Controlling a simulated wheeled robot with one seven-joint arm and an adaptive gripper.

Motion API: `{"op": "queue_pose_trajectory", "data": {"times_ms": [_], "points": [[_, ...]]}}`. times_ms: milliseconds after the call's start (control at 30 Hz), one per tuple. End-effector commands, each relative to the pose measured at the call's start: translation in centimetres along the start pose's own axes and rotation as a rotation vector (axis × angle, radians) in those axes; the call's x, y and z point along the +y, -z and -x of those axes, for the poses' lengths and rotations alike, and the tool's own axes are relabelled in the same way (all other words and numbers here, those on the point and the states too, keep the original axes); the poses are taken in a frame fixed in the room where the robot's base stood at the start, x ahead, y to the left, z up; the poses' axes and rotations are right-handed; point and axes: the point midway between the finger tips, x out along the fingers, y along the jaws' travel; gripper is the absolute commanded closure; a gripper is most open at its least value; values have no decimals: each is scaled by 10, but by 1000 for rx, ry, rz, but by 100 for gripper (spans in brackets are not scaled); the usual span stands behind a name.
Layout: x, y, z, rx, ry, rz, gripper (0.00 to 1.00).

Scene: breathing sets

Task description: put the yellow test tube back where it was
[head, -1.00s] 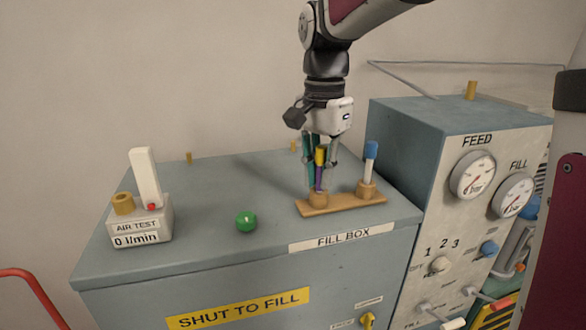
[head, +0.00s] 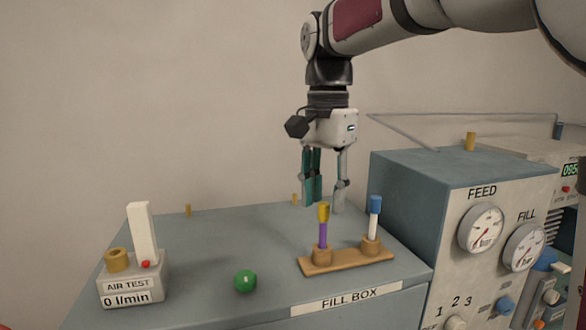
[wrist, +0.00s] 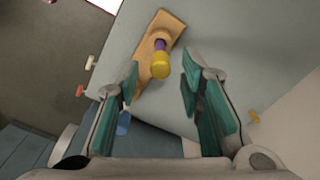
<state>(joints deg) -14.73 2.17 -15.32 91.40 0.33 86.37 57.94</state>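The yellow test tube (head: 323,213) has a yellow cap and a purple body. It stands upright in the left holder of a wooden rack (head: 346,261) on top of the fill box. In the wrist view its yellow cap (wrist: 161,66) shows beyond and between the fingers. A blue-capped tube (head: 374,217) stands in the right holder; in the wrist view its blue cap (wrist: 123,123) is partly behind the left finger. My gripper (head: 322,207) is open and empty, above and behind the yellow test tube, apart from it.
The air test unit (head: 134,280) stands at the far left of the box top. A taller feed and fill panel (head: 480,210) rises close on the right. The box top between ball and back edge is clear.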

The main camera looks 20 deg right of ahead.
Motion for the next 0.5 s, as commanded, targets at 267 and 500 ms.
{"op": "queue_pose_trajectory", "data": {"times_ms": [267,500], "points": [[-1,0,43,1,1,0,65],[0,0,54,0,0,1,65]]}}
